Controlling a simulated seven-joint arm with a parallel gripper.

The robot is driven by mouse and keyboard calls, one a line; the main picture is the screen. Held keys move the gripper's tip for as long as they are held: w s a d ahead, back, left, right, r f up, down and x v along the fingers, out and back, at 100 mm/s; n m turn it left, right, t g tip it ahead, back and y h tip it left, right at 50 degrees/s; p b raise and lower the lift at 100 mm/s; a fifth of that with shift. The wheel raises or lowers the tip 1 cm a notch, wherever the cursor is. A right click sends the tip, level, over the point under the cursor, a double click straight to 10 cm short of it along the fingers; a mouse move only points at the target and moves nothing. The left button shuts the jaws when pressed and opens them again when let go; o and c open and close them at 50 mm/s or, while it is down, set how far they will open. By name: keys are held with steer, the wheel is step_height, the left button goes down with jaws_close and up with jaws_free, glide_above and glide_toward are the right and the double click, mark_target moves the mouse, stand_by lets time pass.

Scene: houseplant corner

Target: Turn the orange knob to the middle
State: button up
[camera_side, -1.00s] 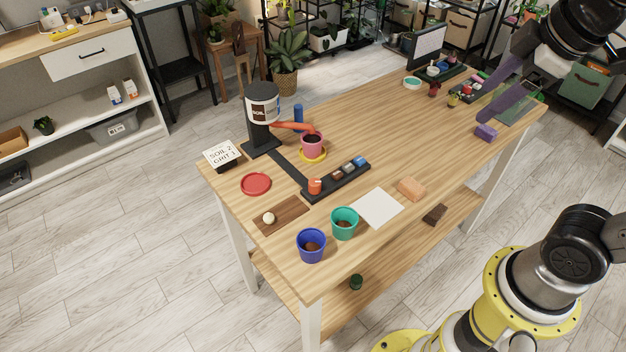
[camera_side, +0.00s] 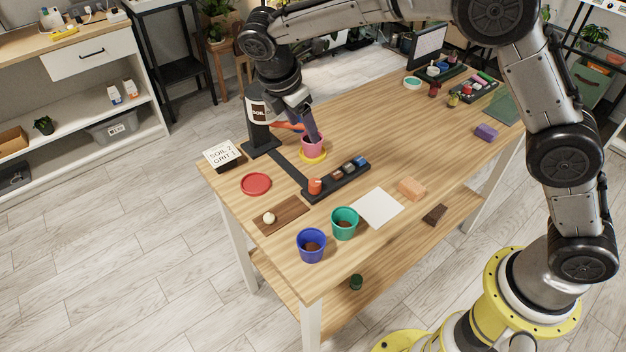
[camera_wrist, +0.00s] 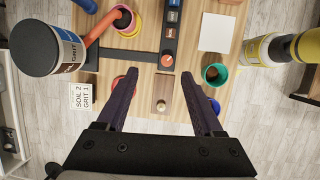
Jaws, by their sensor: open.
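The orange knob (camera_side: 315,186) sits at the near left end of a black control panel (camera_side: 340,181). In the wrist view the orange knob (camera_wrist: 167,60) shows just beyond and between my fingertips. My gripper (camera_side: 312,134) has purple fingers and hangs above the table, in front of the pink pot in the side view. In the wrist view my gripper (camera_wrist: 160,75) is open, with nothing between its fingers. I cannot tell from these views which way the knob is turned.
The pink pot (camera_side: 312,148) stands on a yellow saucer (camera_side: 314,158) by the soil dispenser (camera_side: 258,130). Teal (camera_side: 344,224) and blue (camera_side: 311,246) pots stand nearer. A red saucer (camera_side: 256,184) and wooden board (camera_side: 293,211) lie left. White paper (camera_side: 377,208) lies right.

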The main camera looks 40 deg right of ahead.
glide_toward(314, 182)
steer(key=shift+n+g, duration=0.3)
steer(key=shift+n, duration=0.1)
steer(key=x, duration=0.9)
steer(key=shift+w+f, duration=0.1)
steer(key=shift+w, duration=0.1)
steer(key=shift+h, duration=0.3)
jaws_close()
